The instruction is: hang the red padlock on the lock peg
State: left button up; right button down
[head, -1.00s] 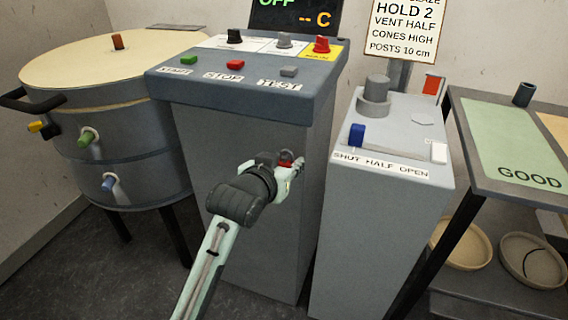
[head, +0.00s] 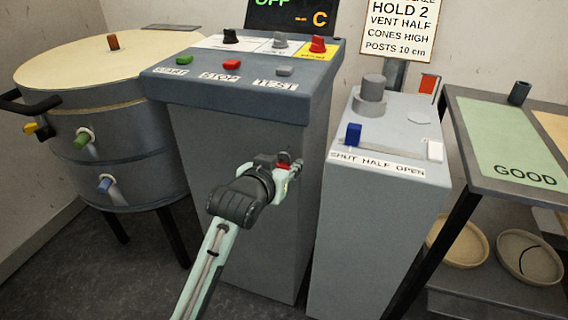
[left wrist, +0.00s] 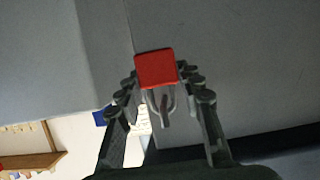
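The red padlock (left wrist: 156,69) is between the fingertips of my left gripper (left wrist: 160,85) in the left wrist view, its grey shackle (left wrist: 162,106) toward the palm. The fingers are closed in on it from both sides. In the head view the padlock (head: 284,166) shows as a small red patch at the tip of my left gripper (head: 285,164), held in front of the grey control console. I cannot make out the lock peg for sure in either view. My right gripper is in neither view.
The control console (head: 240,85) with buttons and knobs stands behind my left gripper. Right of it is a grey cabinet (head: 375,215) with a blue lever (head: 353,134) and a "SHUT HALF OPEN" label. A round kiln (head: 100,120) stands left; a table (head: 510,150) stands right.

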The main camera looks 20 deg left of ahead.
pick_arm(q)
jog(key=o, duration=0.3)
jog(key=shift+o, duration=0.2)
jog(key=v, duration=0.7)
jog(key=shift+s, duration=0.3)
